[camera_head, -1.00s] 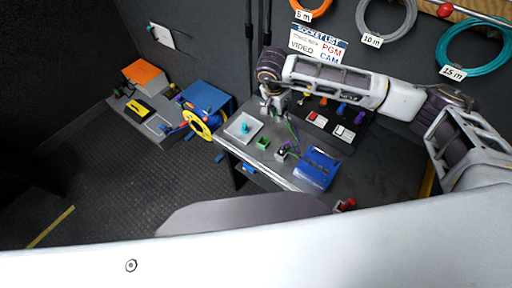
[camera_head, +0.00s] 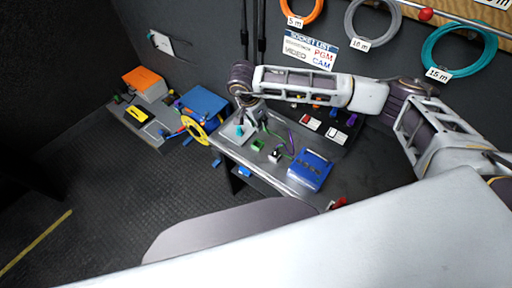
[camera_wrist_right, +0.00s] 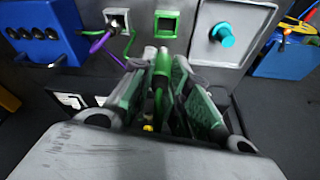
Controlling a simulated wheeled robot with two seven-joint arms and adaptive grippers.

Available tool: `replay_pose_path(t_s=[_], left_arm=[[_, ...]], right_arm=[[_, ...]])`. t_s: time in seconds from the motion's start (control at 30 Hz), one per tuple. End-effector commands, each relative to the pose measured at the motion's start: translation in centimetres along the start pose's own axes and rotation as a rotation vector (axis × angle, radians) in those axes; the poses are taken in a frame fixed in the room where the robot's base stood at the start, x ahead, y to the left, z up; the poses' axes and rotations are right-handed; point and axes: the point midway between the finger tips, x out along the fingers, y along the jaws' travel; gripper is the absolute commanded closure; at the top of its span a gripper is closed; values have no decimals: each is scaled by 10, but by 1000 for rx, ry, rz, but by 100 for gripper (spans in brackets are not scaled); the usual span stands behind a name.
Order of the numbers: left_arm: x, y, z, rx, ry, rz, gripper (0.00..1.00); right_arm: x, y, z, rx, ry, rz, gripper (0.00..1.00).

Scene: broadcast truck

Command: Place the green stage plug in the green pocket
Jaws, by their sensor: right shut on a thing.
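In the right wrist view the green stage plug (camera_wrist_right: 162,62) is upright between the fingers of my right gripper (camera_wrist_right: 158,80), which is shut on it. A green cable runs from it. The square green pocket (camera_wrist_right: 167,24) lies just beyond the plug's tip, with a visible gap in the picture. In the head view the green pocket (camera_head: 257,145) sits on the table, just below my right gripper (camera_head: 255,114). The plug is too small to make out clearly there. My left gripper is not in view.
A dark panel with switches (camera_head: 323,130) stands behind.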

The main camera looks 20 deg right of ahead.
Motion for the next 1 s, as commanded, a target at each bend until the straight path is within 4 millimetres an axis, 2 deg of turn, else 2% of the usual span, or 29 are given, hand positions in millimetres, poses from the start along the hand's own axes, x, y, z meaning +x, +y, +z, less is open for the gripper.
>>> replay_pose_path(t_s=[0.53,1.0], left_arm=[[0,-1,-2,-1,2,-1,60],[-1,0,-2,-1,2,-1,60]], right_arm=[[0,0,1,142,0,39,100],[4,1,2,149,0,43,100]])
